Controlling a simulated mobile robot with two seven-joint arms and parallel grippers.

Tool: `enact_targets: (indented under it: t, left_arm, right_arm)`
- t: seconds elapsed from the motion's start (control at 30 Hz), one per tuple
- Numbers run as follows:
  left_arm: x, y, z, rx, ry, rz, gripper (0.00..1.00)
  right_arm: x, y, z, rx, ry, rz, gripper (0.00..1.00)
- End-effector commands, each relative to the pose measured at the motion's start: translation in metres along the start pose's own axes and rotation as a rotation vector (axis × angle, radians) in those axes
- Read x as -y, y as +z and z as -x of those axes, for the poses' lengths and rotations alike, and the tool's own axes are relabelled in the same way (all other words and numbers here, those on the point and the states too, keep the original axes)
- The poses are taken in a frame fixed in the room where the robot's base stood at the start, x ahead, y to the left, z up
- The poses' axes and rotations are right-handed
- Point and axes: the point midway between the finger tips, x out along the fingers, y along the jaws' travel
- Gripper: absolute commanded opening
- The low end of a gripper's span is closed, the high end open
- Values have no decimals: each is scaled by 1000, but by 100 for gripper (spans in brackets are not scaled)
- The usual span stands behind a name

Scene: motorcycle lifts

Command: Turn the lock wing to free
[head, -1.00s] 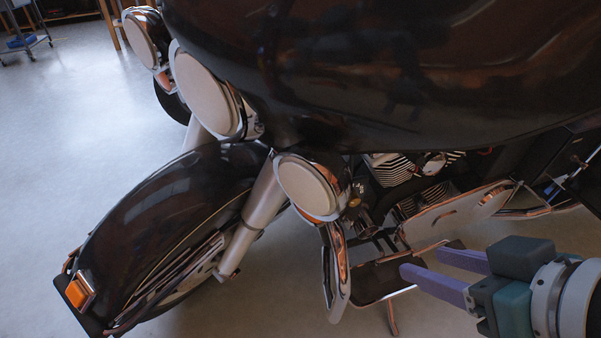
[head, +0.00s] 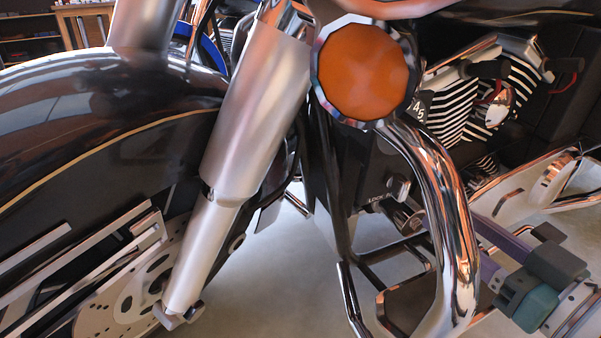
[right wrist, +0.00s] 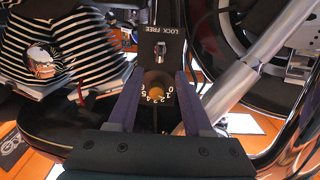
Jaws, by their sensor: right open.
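In the right wrist view, a small metal lock wing (right wrist: 160,50) sits on a black plate (right wrist: 150,36) under the words LOCK and FREE. Its exact angle is too small to tell. Below it is an orange-yellow knob (right wrist: 158,84) with a numbered dial. My right gripper (right wrist: 158,74) is open, its two purple fingers on either side of the knob in the picture, with the wing beyond the fingertips. I see no grip on either. In the head view my right gripper (head: 476,238) reaches behind the chrome crash bar, which hides its fingertips. My left gripper is out of view.
The chrome crash bar (head: 448,220) stands in front of my right fingers. An orange lamp (head: 362,72), a silver fork leg (head: 250,125) and the finned engine (head: 460,105) crowd the area. Another silver tube (right wrist: 255,75) runs right of the plate. Grey floor shows below.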

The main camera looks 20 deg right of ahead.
Motion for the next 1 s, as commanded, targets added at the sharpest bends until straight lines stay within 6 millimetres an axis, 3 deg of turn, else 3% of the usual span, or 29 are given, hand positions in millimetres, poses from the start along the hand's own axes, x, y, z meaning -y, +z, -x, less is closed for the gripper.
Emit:
enact_targets:
  t: [0.17, 0.4, 0.6, 1.0]
  left_arm:
    - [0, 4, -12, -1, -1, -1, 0]
    - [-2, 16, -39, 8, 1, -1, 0]
    - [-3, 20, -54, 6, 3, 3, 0]
    - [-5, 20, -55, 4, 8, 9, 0]
  right_arm:
    - [-1, 3, -16, -12, 0, 0, 50]
    - [-1, 4, -62, -13, 0, 1, 50]
    - [0, 3, -90, -9, -1, 1, 50]
    - [-1, 0, -99, -6, 0, 0, 49]
